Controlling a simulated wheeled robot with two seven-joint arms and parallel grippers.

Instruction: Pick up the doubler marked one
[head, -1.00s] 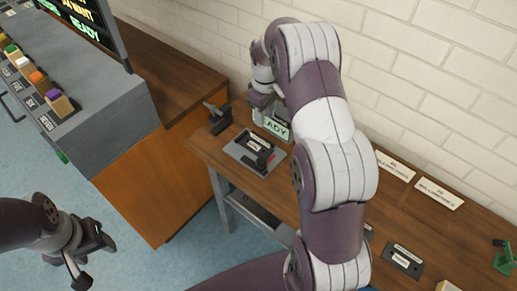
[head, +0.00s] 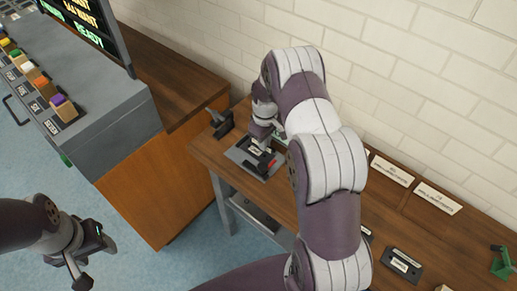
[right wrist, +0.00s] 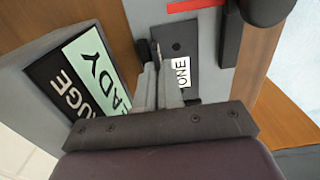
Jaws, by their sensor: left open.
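The doubler marked ONE (right wrist: 183,72) is a dark plate with a white label, lying on a grey fixture (right wrist: 209,55) in the right wrist view. In the head view the dark doubler (head: 261,147) shows on the fixture at the bench's left end. My right gripper (head: 267,138) is directly over the fixture, partly covering it. In the right wrist view its two fingers (right wrist: 159,80) are close together at the doubler's edge; I cannot tell whether they grip it. My left gripper (head: 96,254) is open and empty, off to the lower left, away from the bench.
A dark clamp-like tool (head: 220,122) is left of the fixture. Another labelled dark plate (head: 402,264) and a green tool (head: 503,262) lie further right. A grey console (head: 105,125) stands at left.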

